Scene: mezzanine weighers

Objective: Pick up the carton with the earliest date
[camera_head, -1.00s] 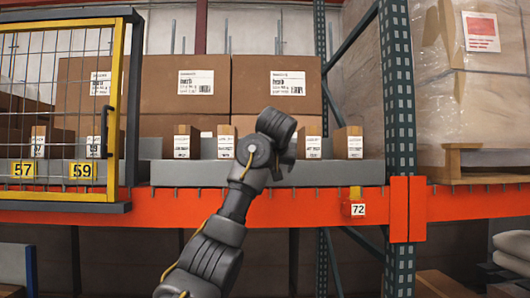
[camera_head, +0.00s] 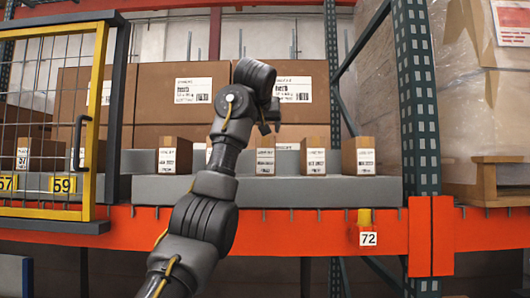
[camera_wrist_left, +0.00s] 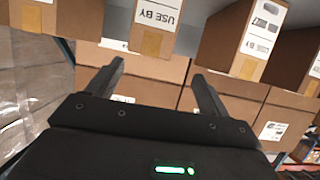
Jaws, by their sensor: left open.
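Several small brown cartons with white labels stand in a row on a grey ledge (camera_head: 300,192): one at the left (camera_head: 175,157), one in the middle (camera_head: 265,157), one beside it (camera_head: 314,157) and one at the right end (camera_head: 363,157). Another is partly hidden behind my left arm. The dates are too small to read. My left gripper (camera_head: 268,118) is in front of the row, above the middle carton. The left wrist view shows its open, empty fingers (camera_wrist_left: 160,76), with a "USE BY" carton (camera_wrist_left: 150,42) and another carton (camera_wrist_left: 235,45) beyond. My right gripper is out of view.
Large labelled boxes (camera_head: 200,100) stand behind the row. A yellow-framed mesh gate (camera_head: 95,120) covers the left side, with more small cartons behind it. A blue-grey post (camera_head: 418,120) and a wrapped pallet load (camera_head: 490,90) stand at the right. An orange beam (camera_head: 300,232) runs below.

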